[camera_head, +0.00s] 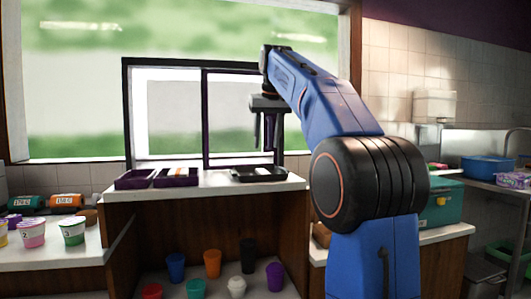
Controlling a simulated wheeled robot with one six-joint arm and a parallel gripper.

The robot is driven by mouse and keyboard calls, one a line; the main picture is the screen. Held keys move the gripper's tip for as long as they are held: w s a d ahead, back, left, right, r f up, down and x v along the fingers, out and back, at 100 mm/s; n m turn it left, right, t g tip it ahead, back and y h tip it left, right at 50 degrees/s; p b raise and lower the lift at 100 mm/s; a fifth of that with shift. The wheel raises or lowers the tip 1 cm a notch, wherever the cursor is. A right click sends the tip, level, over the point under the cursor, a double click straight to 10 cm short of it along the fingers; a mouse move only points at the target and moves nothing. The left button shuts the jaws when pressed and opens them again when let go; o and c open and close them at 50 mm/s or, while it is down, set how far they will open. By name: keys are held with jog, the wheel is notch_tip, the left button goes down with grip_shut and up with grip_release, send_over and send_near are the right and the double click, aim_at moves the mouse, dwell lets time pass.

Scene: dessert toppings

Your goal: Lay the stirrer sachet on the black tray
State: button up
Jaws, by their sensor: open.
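The black tray (237,175) lies at the right part of the raised white counter. A small pale shape shows inside it, too small to make out. My gripper (266,147) points down above the tray, with its fingers apart and nothing visible between them. Two dark purple trays (133,183) sit to the left on the same counter. Slim white and orange packets (178,171) lie in the right one of these. I cannot tell from this view which item is the stirrer sachet.
A window frame (126,110) stands behind the raised counter (215,189). Several coloured cups (212,264) stand on the shelf below. Numbered tubs (72,231) are on the lower left counter. A green box (444,203) is at right. The counter between the trays is clear.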

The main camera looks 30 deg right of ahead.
jog(key=shift+v, duration=0.85)
jog(key=s+a+f+n, duration=0.1)
jog(key=s+a+f, duration=0.5)
jog(key=s+f, duration=0.3)
jog(key=s+a+f+n, duration=0.1)
jog(key=s+a+f, duration=0.5)
jog(key=s+f, duration=0.35)
jog(key=s+a+f, duration=0.1)
jog(key=s+f, duration=0.4)
jog(key=f, duration=0.3)
jog(key=s+a+f, duration=0.2)
jog(key=s+f, duration=0.4)
jog(key=f, duration=0.3)
jog(key=s+a+f+n+y, duration=0.1)
jog(key=s+a+f, duration=0.1)
jog(key=s+f, duration=0.4)
notch_tip(320, 180, down, 3)
jog(key=shift+a, duration=0.15)
